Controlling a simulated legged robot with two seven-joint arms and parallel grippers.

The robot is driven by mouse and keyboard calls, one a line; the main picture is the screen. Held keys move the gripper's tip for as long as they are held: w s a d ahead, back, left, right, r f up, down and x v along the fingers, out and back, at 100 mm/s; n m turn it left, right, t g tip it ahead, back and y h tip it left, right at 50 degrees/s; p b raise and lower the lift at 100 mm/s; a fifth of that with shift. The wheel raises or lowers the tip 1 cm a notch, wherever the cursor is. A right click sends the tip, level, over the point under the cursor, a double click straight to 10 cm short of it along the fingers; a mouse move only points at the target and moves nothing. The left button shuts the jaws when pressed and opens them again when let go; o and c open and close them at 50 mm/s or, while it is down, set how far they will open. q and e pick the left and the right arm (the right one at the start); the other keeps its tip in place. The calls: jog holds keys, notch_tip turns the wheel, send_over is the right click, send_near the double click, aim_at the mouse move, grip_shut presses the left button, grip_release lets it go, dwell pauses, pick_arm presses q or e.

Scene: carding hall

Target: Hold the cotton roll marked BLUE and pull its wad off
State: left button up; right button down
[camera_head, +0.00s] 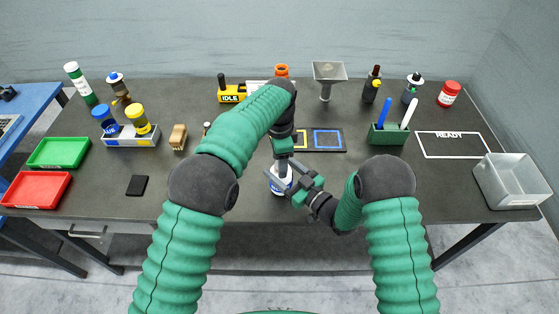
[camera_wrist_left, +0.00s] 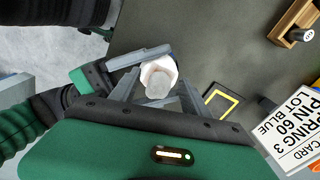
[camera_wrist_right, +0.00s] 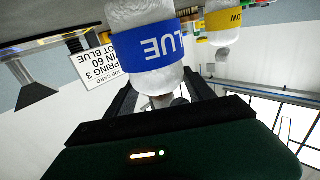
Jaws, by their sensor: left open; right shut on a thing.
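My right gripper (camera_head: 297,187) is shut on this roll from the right. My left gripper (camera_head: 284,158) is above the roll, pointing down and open. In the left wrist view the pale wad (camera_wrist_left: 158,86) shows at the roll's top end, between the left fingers. Whether the roll touches the table cannot be told.
A rack (camera_head: 130,138) at left holds a blue-topped and a yellow-topped item. Green (camera_head: 59,153) and red (camera_head: 36,189) trays lie further left. A job card (camera_wrist_left: 297,131) reads LOT BLUE. A marked READY area (camera_head: 452,146) and a clear bin (camera_head: 512,182) are at right.

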pick_arm(q)
jog(key=shift+f, duration=0.2)
grip_shut()
jog(key=shift+r, duration=0.15)
dwell(0.9)
jog(key=shift+r, duration=1.05)
jog(key=shift+r, duration=0.1)
jog(key=shift+r, duration=1.9)
pick_arm(e)
jog(key=shift+c, duration=1.3)
grip_release()
